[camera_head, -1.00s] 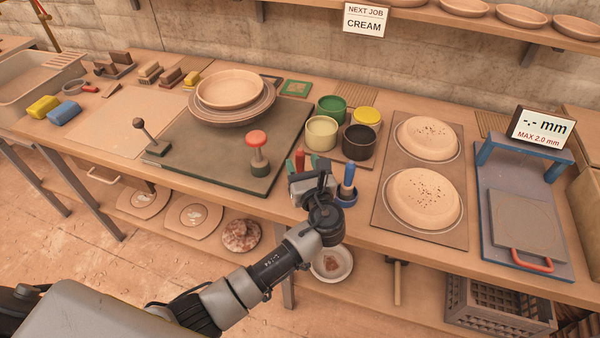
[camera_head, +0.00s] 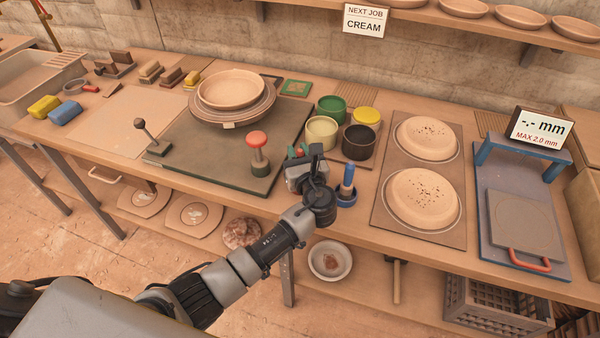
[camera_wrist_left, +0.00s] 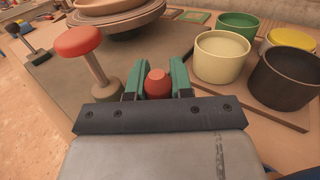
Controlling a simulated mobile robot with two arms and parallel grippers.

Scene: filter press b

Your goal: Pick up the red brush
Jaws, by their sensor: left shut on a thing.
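The red brush shows in the left wrist view as a rounded red handle end (camera_wrist_left: 158,83). My left gripper (camera_wrist_left: 157,80) is shut on it, with a green finger on each side. In the head view my left gripper (camera_head: 299,153) is over the front part of the bench, left of the blue brush (camera_head: 348,178). The gripper hides most of the red brush there, and its lower end is hidden in both views. I cannot tell how far it is above the bench. My right gripper is not in view.
The blue brush stands in a blue cup (camera_head: 346,197) close to my gripper's right. A red-topped knob (camera_head: 257,140) stands to its left. Green, cream, yellow and dark pots (camera_head: 359,141) stand behind right. Two upturned bowls (camera_head: 422,199) lie farther right.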

